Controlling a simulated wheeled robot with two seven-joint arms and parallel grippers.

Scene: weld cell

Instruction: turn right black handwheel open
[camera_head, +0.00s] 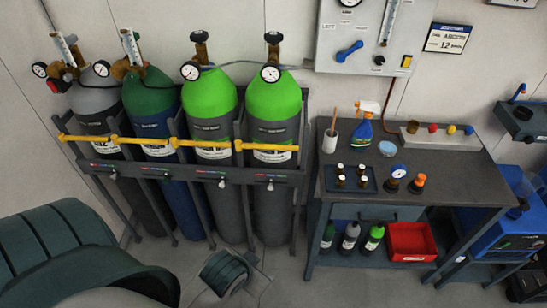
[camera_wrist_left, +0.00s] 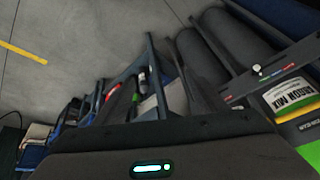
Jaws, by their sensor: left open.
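Two bright green gas cylinders stand in the rack in the head view. The right one (camera_head: 273,100) carries the right black handwheel (camera_head: 273,38) on its valve, with a round gauge (camera_head: 270,73) below it. The left green cylinder (camera_head: 210,105) has a similar black handwheel (camera_head: 200,37). My left gripper (camera_head: 256,270) is low in front of the rack, well below the handwheels, open with nothing seen between its fingers. The left wrist view shows a cylinder label (camera_wrist_left: 292,97) at the right, but no handwheel. My right gripper is not in view.
A yellow bar (camera_head: 180,143) crosses the cylinders' fronts. A grey and a dark green cylinder stand left of the bright green ones. A workbench (camera_head: 455,175) with a spray bottle (camera_head: 362,128) and small fittings stands right. A wall panel (camera_head: 335,55) hangs above it.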

